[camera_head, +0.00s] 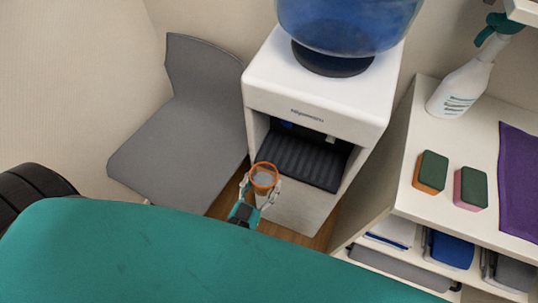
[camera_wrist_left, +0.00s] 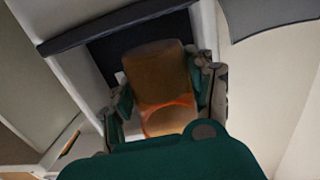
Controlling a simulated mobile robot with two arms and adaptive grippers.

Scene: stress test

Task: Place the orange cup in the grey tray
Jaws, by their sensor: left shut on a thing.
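The orange cup (camera_head: 264,176) is see-through with a bright orange rim. My left gripper (camera_head: 261,188) is shut on it, one finger on each side, and holds it in front of the water dispenser. The grey tray (camera_head: 301,160) is the dark ridged one in the dispenser's opening, behind and right of the cup. In the left wrist view the cup (camera_wrist_left: 160,80) sits between the fingers, with the dark opening behind it. Whether the cup touches the tray's front edge is hard to tell. My right gripper is not in view.
The white water dispenser (camera_head: 325,92) carries a blue bottle (camera_head: 350,22). A grey chair (camera_head: 185,135) stands at its left. The white shelf unit (camera_head: 420,95) at right holds a spray bottle (camera_head: 462,88), two sponges (camera_head: 431,172) and a purple cloth (camera_head: 520,185).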

